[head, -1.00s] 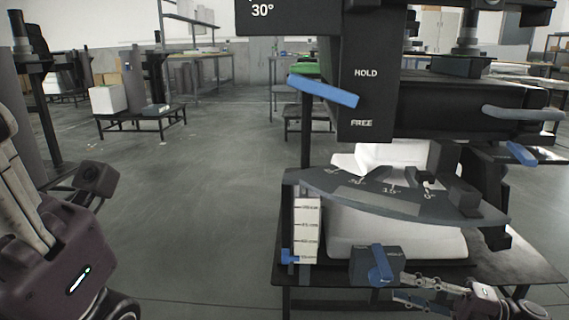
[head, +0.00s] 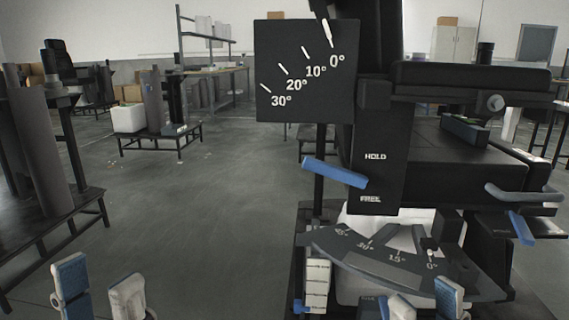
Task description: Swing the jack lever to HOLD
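The jack lever (head: 335,172) is a blue bar at the left edge of the black panel (head: 372,178) marked HOLD above and FREE below. Its right end lies at a height between the two words, and its free end points left and slightly up. My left gripper (head: 99,290) is open and empty at the bottom left, well below and left of the lever. My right gripper (head: 425,301) shows its two fingertips apart at the bottom right, below the lever and in front of the lower scale. Nothing shows between its fingers. The rest of both grippers is cut off by the frame.
An angle plate (head: 305,70) marked 0° to 30° stands above the lever. Blue-grey handles (head: 524,194) stick out at the right. Open floor (head: 215,220) lies left of the column.

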